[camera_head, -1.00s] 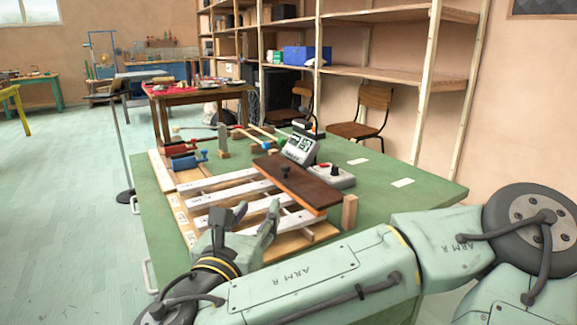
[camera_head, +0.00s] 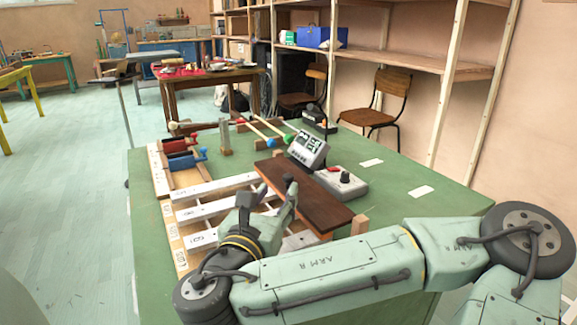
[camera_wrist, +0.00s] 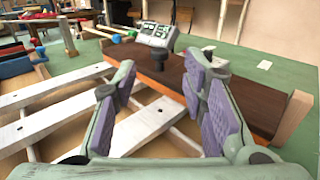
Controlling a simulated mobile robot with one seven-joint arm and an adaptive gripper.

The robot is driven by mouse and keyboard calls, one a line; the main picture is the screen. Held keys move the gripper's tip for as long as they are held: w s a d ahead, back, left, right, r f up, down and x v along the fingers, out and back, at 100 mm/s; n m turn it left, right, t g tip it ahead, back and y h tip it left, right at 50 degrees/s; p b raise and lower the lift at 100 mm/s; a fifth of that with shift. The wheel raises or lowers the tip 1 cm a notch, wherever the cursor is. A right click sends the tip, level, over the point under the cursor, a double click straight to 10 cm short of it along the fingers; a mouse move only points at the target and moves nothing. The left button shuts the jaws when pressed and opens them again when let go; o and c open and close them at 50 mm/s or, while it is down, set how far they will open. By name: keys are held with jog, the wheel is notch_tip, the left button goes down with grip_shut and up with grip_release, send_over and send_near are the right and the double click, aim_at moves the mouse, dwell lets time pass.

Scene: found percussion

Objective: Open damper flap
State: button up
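The damper flap looks to be the dark brown board (camera_head: 322,207) lying along the right side of the white bars on the green table. A black knob stands up from the board; it shows clearly in the wrist view (camera_wrist: 157,59). My gripper (camera_head: 267,198) is open and empty over the white bars, at the near side of the board. In the wrist view my gripper (camera_wrist: 160,78) has its purple-padded fingers spread, with the knob framed between them but farther off. I see no contact with the knob. In the head view the fingers partly cover the board.
White bars (camera_head: 208,205) lie left of the board on a wooden frame. A wooden block (camera_head: 360,224) stands at the board's near end. A grey device with a display (camera_head: 308,150) and a control box (camera_head: 342,182) sit behind it. Mallets and red and blue clamps lie farther back.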

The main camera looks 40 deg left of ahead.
aim_at(287, 178)
jog(key=x, duration=0.8)
jog(key=shift+w+a+p, duration=0.1)
jog(key=shift+w+p, duration=0.15)
jog(key=shift+p, duration=0.15)
jog(key=shift+c, duration=0.3)
grip_shut()
